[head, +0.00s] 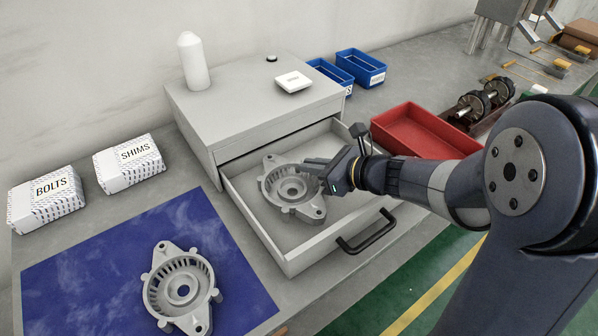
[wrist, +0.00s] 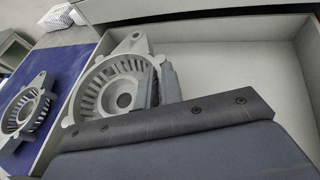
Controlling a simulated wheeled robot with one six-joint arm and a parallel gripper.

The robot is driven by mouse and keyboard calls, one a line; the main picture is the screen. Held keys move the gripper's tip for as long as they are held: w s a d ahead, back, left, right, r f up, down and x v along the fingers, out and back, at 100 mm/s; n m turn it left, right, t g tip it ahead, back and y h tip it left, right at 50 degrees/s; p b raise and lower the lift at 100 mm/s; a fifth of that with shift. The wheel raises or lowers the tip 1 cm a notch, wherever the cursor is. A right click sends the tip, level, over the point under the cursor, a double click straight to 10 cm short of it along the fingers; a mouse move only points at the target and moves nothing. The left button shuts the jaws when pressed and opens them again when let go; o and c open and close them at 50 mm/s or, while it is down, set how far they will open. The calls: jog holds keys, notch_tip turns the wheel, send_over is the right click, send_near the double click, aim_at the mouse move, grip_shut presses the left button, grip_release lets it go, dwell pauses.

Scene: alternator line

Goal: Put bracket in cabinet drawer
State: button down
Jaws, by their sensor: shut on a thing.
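A grey metal bracket (head: 289,187), round with a slotted ring and mounting ears, is over the left part of the open cabinet drawer (head: 346,217). My gripper (head: 312,170) is shut on its right side. The held bracket also shows in the wrist view (wrist: 118,84), between the fingers (wrist: 155,88), with the drawer's pale floor behind it. I cannot tell whether it touches the drawer floor. The grey cabinet (head: 225,113) stands behind the drawer. A second, similar bracket (head: 181,286) lies on the blue mat and shows at the left of the wrist view (wrist: 27,108).
The blue mat (head: 110,270) lies left of the drawer. Boxes marked BOLTS (head: 46,200) and SHIMS (head: 130,163) stand behind it. A red tray (head: 425,132) is right of the drawer, blue bins (head: 361,68) behind. The drawer's right part is empty; its black handle (head: 366,232) faces front.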

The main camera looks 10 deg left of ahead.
aim_at(298, 169)
jog(key=shift+a+f, duration=0.1)
jog(key=shift+f, duration=0.85)
jog(key=shift+w+a, duration=0.1)
jog(key=shift+a, duration=0.2)
jog(key=x, duration=0.3)
jog(key=shift+w+a, duration=0.15)
jog(key=shift+a, duration=0.1)
jog(key=shift+f, duration=0.15)
jog(key=c, duration=1.6)
grip_release()
jog(key=shift+o, duration=0.2)
